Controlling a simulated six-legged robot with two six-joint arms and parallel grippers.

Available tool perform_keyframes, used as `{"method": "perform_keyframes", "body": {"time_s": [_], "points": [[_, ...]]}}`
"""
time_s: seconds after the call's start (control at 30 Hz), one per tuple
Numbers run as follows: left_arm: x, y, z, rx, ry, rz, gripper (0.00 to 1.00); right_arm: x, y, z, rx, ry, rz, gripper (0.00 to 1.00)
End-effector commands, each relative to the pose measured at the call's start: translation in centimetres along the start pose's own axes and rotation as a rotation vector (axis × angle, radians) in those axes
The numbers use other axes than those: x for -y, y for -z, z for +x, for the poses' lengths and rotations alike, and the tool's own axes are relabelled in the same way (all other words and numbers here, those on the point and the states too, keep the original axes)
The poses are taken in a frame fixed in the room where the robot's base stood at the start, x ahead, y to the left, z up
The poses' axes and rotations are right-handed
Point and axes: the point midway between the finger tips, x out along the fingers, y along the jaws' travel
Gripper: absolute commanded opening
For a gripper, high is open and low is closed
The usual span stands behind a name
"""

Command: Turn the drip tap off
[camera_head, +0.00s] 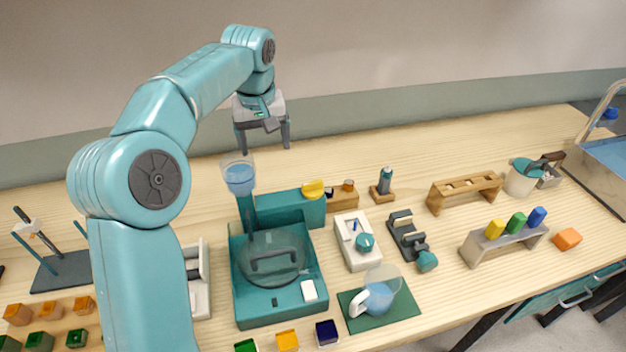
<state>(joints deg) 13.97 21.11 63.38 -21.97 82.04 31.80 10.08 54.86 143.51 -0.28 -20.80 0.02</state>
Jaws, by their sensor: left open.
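At the far right edge, a curved metal spout with a blue knob (608,115) stands over a basin (606,160). I cannot tell the knob's setting or see any drops. A clear cup of blue liquid (240,178) stands on a teal post at the back left of a teal machine. I cannot tell for certain which of these is the drip tap. My left gripper (264,148) is open and empty, pointing down, above and behind the cup. My right gripper is out of view.
The teal machine (247,318) has a round clear lid. A jug (380,293) stands on a green mat (404,307) at the front. Wooden racks (440,200), a pot (518,182) and an orange block (568,239) stand to the right. The back strip of bench is mostly clear.

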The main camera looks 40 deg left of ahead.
Motion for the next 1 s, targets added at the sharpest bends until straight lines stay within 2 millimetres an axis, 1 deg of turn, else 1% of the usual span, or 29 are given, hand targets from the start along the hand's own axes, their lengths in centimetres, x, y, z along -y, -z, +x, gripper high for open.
{"method": "perform_keyframes", "body": {"time_s": [0.1, 0.17, 0.2, 0.23, 0.33, 0.4, 0.47, 0.57, 0.67, 0.77, 1.0], "points": [[-1.4, -0.6, 0.2, -0.061, 0.077, -0.198, 0.81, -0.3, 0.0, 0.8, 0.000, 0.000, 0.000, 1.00], [-2.6, -1.0, 0.0, -0.110, 0.109, -0.282, 0.81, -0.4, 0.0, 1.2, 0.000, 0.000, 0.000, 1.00], [-3.9, -1.5, -0.2, -0.154, 0.125, -0.316, 0.81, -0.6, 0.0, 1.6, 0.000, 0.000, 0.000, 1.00], [-5.1, -2.0, -0.4, -0.187, 0.131, -0.316, 0.81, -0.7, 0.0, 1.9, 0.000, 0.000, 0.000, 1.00], [-8.4, -3.7, -1.3, -0.239, 0.123, -0.225, 0.81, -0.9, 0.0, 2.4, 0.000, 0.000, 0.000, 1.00], [-10.2, -4.8, -1.7, -0.244, 0.102, -0.185, 0.81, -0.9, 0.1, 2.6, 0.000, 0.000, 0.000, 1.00], [-11.0, -5.4, -2.0, -0.247, 0.091, -0.165, 0.81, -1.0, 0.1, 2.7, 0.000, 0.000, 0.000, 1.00], [-11.5, -5.7, -1.8, -0.249, 0.085, -0.153, 0.81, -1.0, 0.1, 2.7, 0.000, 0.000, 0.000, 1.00], [-11.3, -5.4, -0.6, -0.247, 0.087, -0.153, 0.81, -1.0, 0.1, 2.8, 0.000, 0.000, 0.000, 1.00], [-11.0, -4.9, 1.4, -0.245, 0.088, -0.155, 0.81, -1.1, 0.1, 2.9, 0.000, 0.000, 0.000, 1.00], [-10.4, -3.5, 7.0, -0.245, 0.088, -0.154, 0.81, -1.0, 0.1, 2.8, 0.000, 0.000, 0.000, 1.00]]}}
